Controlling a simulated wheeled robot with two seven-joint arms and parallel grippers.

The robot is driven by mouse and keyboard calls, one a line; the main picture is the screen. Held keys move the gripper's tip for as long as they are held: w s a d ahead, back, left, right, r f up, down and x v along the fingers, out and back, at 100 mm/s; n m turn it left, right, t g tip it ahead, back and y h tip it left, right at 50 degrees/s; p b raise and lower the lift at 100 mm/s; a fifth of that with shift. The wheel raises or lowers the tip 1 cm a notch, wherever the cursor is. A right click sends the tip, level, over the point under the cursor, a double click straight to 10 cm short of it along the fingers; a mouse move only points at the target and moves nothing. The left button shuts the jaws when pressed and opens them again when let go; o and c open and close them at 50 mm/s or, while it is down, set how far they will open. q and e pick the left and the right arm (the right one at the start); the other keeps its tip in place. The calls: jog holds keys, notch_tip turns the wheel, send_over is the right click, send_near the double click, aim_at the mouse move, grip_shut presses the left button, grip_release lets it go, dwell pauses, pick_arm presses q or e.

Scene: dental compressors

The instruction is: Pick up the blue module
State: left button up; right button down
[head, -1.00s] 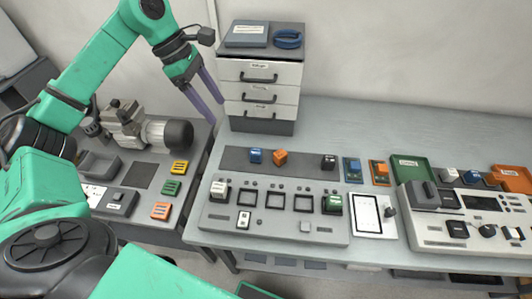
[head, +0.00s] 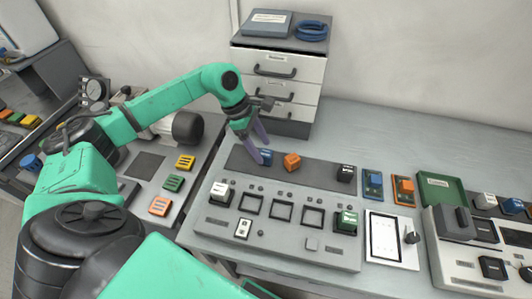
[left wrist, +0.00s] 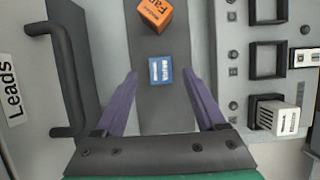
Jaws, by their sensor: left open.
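The blue module (head: 265,157) is a small cube on the dark strip (head: 318,172) behind the grey panel. In the left wrist view the blue module (left wrist: 161,70) has white lettering on top and lies between the fingertips' lines, slightly beyond them. My left gripper (head: 261,148) is open and empty, pointing down over the blue module; it also shows in the left wrist view (left wrist: 161,75) with a finger on each side. An orange module (head: 291,161) sits just right of the blue one, and in the wrist view (left wrist: 154,14) it is tilted. My right gripper is not in view.
A drawer unit (head: 278,82) stands close behind the left gripper. The grey panel (head: 275,240) has several square sockets, with a white module (head: 221,193) and a green module (head: 346,222). A black module (head: 346,173) sits farther right on the strip.

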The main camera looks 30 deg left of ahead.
pick_arm(q)
jog(key=shift+x, duration=1.05)
jog(key=shift+d+f, duration=0.1)
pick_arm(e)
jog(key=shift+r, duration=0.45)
pick_arm(q)
grip_shut()
